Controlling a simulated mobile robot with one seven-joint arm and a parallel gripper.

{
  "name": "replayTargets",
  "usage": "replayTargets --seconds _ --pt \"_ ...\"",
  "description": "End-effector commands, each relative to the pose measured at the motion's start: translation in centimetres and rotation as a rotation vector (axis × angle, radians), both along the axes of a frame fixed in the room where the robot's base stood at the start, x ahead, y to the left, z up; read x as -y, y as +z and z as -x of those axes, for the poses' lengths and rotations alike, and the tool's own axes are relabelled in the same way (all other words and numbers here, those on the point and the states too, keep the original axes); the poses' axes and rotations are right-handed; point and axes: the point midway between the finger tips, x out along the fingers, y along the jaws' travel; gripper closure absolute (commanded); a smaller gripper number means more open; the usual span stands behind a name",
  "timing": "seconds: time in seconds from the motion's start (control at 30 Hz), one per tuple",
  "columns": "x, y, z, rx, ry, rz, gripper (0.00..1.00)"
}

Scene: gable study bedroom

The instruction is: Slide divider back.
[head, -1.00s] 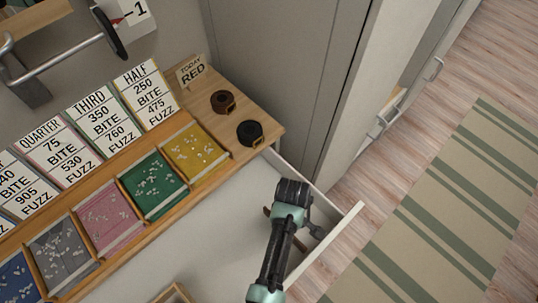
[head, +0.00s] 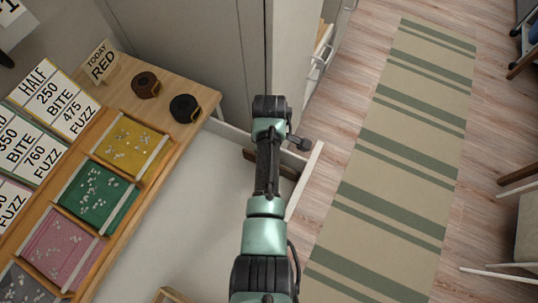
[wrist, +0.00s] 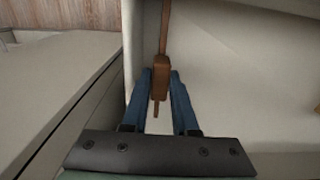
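The brown wooden divider (wrist: 166,28) is a thin strip with a thicker block on its near end, inside the open drawer. In the wrist view the block (wrist: 161,75) sits between my gripper's (wrist: 161,88) two blue fingers, which appear to press on its sides. In the head view a short dark-brown piece of the divider (head: 286,164) shows just right of my arm, near the drawer's right end. My fingertips are hidden behind my arm there. The white drawer (head: 305,180) is pulled out below the wooden desk top.
The desk (head: 172,78) carries yellow (head: 131,146), green (head: 95,197) and pink (head: 61,246) trays, number cards, a "TODAY RED" sign (head: 103,64) and brown and black rolls. A grey cabinet (head: 195,40) stands behind. Striped rug and open floor lie to the right.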

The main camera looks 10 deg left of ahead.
Motion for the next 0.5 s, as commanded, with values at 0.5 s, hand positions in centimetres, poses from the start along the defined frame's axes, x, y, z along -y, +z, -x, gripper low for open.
replayTargets --seconds 0.5 --pt "-0.01 -0.03 0.02 0.0 0.0 0.0 0.45"
